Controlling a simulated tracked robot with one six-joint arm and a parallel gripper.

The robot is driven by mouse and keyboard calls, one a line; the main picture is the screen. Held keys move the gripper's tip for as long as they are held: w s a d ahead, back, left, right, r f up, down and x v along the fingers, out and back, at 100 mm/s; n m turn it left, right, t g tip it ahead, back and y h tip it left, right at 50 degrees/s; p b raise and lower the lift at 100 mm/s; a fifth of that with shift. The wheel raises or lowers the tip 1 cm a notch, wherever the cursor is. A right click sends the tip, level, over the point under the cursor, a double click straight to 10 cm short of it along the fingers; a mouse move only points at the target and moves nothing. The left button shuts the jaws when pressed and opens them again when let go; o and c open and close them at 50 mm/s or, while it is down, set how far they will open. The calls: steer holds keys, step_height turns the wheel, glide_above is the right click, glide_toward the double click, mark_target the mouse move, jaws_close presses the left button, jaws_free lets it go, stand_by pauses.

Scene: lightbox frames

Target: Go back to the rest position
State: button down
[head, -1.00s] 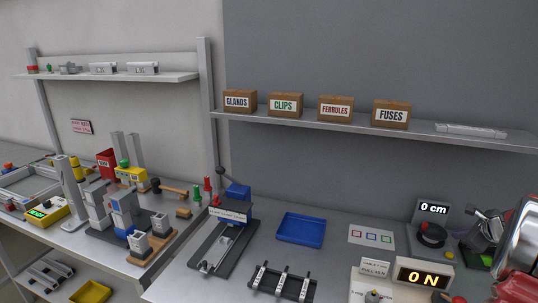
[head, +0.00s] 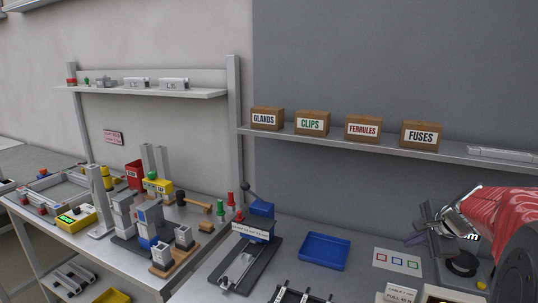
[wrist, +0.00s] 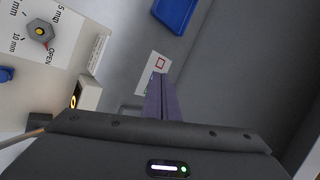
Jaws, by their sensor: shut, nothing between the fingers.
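My gripper (head: 416,239) is at the right of the head view, above the right end of the bench, with my red arm behind it. In the wrist view its two purple-grey fingers (wrist: 163,98) lie together, with nothing between them. The fingers point over the card with coloured squares (wrist: 157,64) and the grey bench surface.
A blue tray (head: 325,251) lies on the bench. Labelled boxes, including FUSES (head: 421,134), stand on the shelf (head: 350,142). A crowded side bench (head: 130,262) is at left. The air above the blue tray is clear.

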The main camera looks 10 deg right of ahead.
steer(key=s+a+r+n, duration=0.1)
steer(key=s+a+n, duration=0.2)
steer(key=a, duration=0.4)
steer(key=s+a+r+n+g, duration=0.1)
steer(key=s+a+n, duration=0.2)
steer(key=a, duration=0.3)
steer(key=s+a+r+n, duration=0.1)
steer(key=s+a+n, duration=0.2)
steer(key=a, duration=0.4)
steer(key=s+a+f+n, duration=0.1)
steer(key=s+a+n, duration=0.4)
steer(key=s, duration=0.2)
steer(key=s+a+f+n+g, duration=0.1)
steer(key=s+a+f+n, duration=0.1)
steer(key=s+a+n, duration=0.3)
steer(key=s, duration=0.3)
steer(key=shift+s+f+n, duration=0.2)
steer(key=shift+s+n, duration=0.05)
steer(key=shift+n, duration=0.05)
steer(key=shift+d, duration=0.1)
